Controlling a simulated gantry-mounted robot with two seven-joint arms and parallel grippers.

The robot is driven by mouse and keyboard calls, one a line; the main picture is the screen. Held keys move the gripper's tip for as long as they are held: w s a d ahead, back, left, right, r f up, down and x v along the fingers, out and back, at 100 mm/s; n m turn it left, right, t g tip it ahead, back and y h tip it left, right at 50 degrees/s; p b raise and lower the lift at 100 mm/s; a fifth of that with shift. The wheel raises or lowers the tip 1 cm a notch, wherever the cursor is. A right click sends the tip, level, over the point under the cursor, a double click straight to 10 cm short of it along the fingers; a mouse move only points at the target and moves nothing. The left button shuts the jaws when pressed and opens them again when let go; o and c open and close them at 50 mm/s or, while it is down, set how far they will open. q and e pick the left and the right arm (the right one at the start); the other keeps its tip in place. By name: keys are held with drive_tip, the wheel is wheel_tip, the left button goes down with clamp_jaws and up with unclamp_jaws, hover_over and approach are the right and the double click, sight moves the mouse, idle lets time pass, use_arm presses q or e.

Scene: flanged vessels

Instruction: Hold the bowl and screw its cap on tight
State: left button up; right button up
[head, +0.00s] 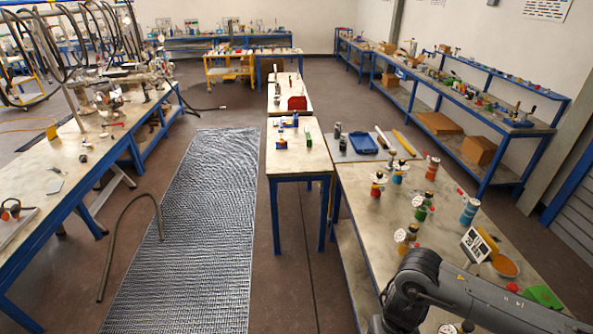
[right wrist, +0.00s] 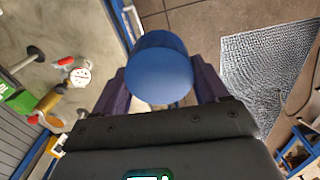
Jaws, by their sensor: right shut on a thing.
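My right gripper (right wrist: 162,82) shows in the right wrist view, with its two dark fingers shut on a smooth blue round thing (right wrist: 160,75). The thing has a flat round face towards the camera and a short curved side. I cannot tell whether it is the bowl or its cap. No separate matching part can be made out. In the head view my right arm comes in at the bottom right, and its gripper is out of frame. My left gripper is in neither view.
The right worktable (head: 352,196) carries several small flanged vessels, a red can (head: 432,168), a blue can (head: 469,211), a black-and-white sign (head: 477,245), an orange dish (head: 505,266) and a green piece (head: 543,296). A blue tray (head: 362,143) lies at its far end. A metal floor grating (head: 205,220) lies left of the tables.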

drive_tip(key=r+p, duration=0.1)
drive_tip(key=s+r+p, duration=0.1)
drive_tip(key=r, duration=0.1)
drive_tip(key=s+r+p, duration=0.1)
drive_tip(key=r+p, duration=0.1)
drive_tip(key=shift+s+r, duration=0.1)
drive_tip(key=shift+s, duration=0.1)
use_arm(q)
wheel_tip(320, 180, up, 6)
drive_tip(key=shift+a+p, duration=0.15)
drive_tip(key=shift+p, duration=0.15)
use_arm(e)
drive_tip(key=shift+s+r, duration=0.2)
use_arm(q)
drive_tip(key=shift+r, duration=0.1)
